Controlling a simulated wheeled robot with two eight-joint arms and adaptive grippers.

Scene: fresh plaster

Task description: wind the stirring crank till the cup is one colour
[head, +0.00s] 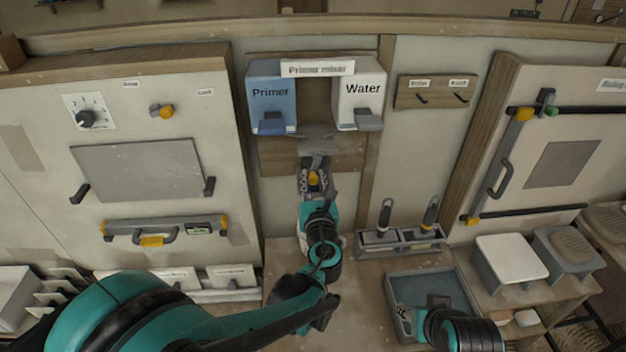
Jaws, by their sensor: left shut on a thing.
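The primer mixer hangs on the middle wall panel, with a blue Primer box (270,97) at its left and a white Water box (358,95) at its right. A grey part (316,138) of the mixer sits low between them. My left gripper (314,178) is below it, shut on the small orange crank knob (313,179). The cup and most of the crank cannot be made out behind my gripper and arm. My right gripper (403,312) is low over the left side of a grey tray, small and partly hidden by its arm; its jaws are unclear.
The grey tray (455,281) stands on the bench at lower right. Behind it is a rack (400,242) with two upright handled tools. Boards with handles and a dial (88,118) fill the left wall. A white-topped block (511,257) stands at right.

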